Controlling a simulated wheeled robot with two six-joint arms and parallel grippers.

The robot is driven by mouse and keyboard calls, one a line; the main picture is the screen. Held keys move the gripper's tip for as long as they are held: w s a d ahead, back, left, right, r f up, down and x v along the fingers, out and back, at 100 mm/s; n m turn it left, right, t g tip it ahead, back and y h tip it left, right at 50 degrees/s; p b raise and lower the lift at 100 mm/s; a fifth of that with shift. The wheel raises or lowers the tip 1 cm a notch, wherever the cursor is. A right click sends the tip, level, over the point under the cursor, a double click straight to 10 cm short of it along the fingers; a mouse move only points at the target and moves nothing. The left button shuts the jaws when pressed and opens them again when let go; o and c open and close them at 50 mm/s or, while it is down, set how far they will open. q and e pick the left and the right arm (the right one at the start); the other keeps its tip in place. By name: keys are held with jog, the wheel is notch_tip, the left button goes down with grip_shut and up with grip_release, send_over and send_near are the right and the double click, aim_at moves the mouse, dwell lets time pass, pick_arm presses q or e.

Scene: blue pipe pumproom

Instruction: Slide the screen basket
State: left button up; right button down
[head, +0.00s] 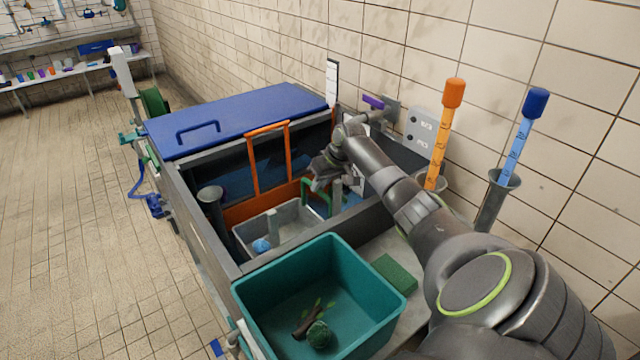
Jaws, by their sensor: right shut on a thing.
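A grey, tray-like basket (293,222), which I take to be the screen basket, sits inside the open part of a grey tank (199,245). A blue ball (261,246) lies in it. A green handle (305,189) stands at its right end. My right gripper (319,184) reaches down into the tank from the right. It is shut at the top of the green handle and appears to grip it, though the arm and fingers partly cover the contact. My left gripper is out of view.
An orange gate frame (251,164) stands upright behind the basket, beside a blue lid (240,115). A teal bin (371,338) with debris stands at the tank's near end, beside a green sponge (395,272). Orange (440,135) and blue (517,140) gauges stand at right.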

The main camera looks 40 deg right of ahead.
notch_tip(320, 180, down, 5)
jog(key=shift+b, duration=1.1)
jog(key=c, duration=1.4)
grip_release()
jog(key=shift+r, duration=0.1)
jog(key=v, duration=1.7)
jog(key=shift+r+b, duration=0.2)
jog(key=shift+b, duration=0.15)
